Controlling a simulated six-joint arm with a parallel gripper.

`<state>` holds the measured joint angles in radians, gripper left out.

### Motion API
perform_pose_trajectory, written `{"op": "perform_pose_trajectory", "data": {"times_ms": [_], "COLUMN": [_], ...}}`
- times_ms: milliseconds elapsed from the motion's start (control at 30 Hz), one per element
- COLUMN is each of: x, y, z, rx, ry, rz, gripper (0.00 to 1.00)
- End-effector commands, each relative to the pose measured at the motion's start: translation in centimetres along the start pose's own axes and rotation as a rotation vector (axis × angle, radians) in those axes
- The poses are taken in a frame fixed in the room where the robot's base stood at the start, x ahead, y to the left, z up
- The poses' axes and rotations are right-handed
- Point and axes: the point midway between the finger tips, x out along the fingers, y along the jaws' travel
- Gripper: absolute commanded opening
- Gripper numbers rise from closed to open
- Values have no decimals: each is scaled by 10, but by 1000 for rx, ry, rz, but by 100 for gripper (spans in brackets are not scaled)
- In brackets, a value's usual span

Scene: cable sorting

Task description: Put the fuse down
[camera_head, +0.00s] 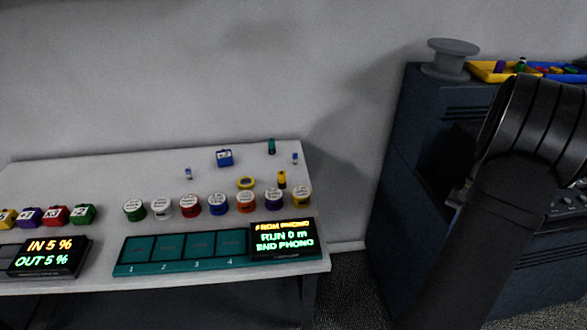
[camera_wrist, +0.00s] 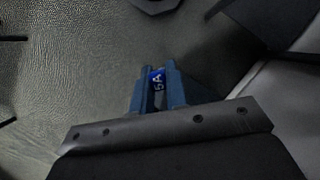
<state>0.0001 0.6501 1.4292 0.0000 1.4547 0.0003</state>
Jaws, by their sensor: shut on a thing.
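The fuse (camera_wrist: 157,82) is a small blue piece marked "5A" in the wrist view. My gripper (camera_wrist: 156,80) is shut on it, with one blue-grey finger on each side. The fuse is held over dark, speckled floor in that view, clear of any table surface I can make out. In the head view my dark arm reaches down at the right, in front of the dark cabinet. The gripper and the fuse do not show in the head view.
A white table (camera_head: 100,165) at the left bears several coloured spools, small connectors, teal numbered pads (camera_head: 185,248) and two displays. A dark cabinet (camera_head: 400,180) at the right holds a grey spool (camera_head: 449,58), a yellow tray (camera_head: 485,73) and a blue tray (camera_head: 572,77).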

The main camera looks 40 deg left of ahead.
Motion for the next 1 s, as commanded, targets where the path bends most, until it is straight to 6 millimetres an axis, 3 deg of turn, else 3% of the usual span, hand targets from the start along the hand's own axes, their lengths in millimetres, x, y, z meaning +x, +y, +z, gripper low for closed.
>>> {"op": "perform_pose_trajectory", "data": {"times_ms": [100, 367, 567, 767, 867, 1000], "x": [-35, -84, -85, -89, -91, -91], "y": [0, 0, -41, -101, -145, -220], "z": [14, 35, 17, 2, -5, -8], "rx": [0, 0, 34, 89, 128, 197], "ry": [5, 3, -1, -2, -1, -2], "rz": [0, 0, -15, -37, -54, -82], "gripper": [0, 0, 0, 0, 0, 0]}}
